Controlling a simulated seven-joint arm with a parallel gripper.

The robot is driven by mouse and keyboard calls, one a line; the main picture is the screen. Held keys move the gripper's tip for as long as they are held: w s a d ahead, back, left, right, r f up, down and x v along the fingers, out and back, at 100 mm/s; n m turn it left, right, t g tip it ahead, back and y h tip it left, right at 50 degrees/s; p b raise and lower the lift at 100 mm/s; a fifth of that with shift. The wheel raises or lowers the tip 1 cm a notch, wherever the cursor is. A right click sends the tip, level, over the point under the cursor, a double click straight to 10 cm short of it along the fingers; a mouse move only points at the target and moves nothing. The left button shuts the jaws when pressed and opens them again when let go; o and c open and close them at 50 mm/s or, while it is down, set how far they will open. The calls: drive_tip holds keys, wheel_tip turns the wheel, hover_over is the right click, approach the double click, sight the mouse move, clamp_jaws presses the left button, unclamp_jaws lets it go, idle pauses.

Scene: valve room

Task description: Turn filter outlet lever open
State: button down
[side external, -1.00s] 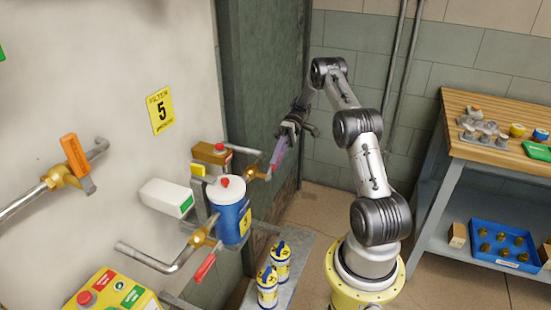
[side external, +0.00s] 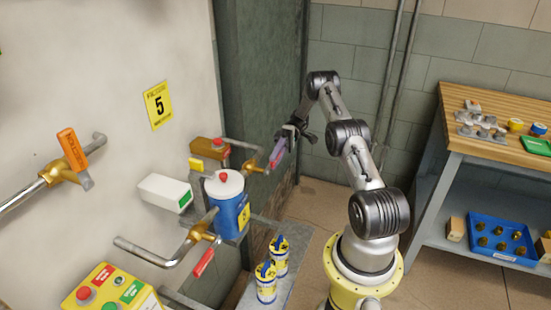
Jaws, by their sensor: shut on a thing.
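A purple lever (side external: 277,153) stands up from a brass valve (side external: 254,167) on the far pipe, behind the blue filter canister (side external: 230,212) with its white lid. My gripper (side external: 287,137) is shut on the upper part of this lever; the fingers are small and partly hidden in this view. The lever leans up and to the right. A second lever, red (side external: 204,262), hangs down from the brass valve (side external: 199,232) on the near pipe. No legible label tells which lever is the outlet.
An orange-handled valve (side external: 72,150) is on the wall at left. A yellow button box (side external: 108,290) is at lower left. Yellow-and-blue canisters (side external: 267,283) stand on a low ledge. A workbench (side external: 497,140) with a blue bin (side external: 497,243) below is at right. Floor around my base is partly clear.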

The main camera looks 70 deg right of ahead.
drive_tip(key=c, duration=0.7)
unclamp_jaws()
drive_tip(key=shift+o, duration=0.2)
drive_tip(key=shift+r, duration=0.15)
